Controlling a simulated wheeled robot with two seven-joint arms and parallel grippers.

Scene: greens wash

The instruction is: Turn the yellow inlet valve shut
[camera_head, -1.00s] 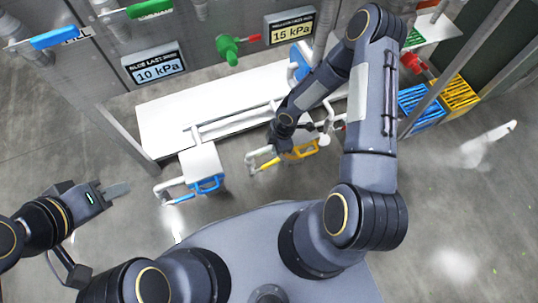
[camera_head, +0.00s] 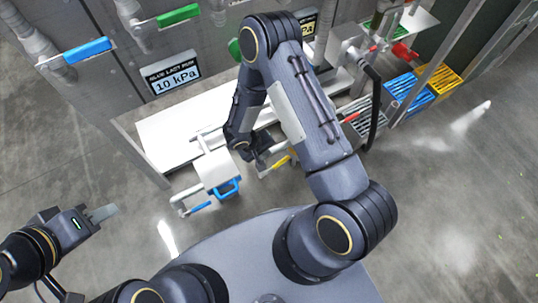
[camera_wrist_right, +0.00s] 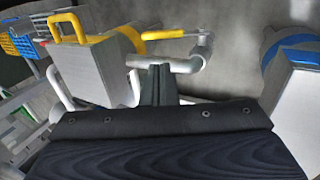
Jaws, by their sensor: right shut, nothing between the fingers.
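The yellow inlet valve is a flat yellow lever (camera_wrist_right: 176,34) on a grey pipe elbow (camera_wrist_right: 200,52) in the right wrist view. Part of the lever also shows in the head view (camera_head: 277,163), beside my right gripper (camera_head: 260,160). In the right wrist view, my right gripper (camera_wrist_right: 158,70) is shut and empty, its tips close to the pipe below the lever. I cannot tell whether they touch. My left gripper (camera_head: 103,213) is at the left, away from the valves; its finger gap is not clear.
A white box with a yellow handle (camera_wrist_right: 68,25) stands left of the valve in the wrist view. A blue-topped unit (camera_wrist_right: 295,55) is at the right. In the head view, a blue lever (camera_head: 201,207) and blue handle (camera_head: 228,188) are nearby. Open floor lies in front.

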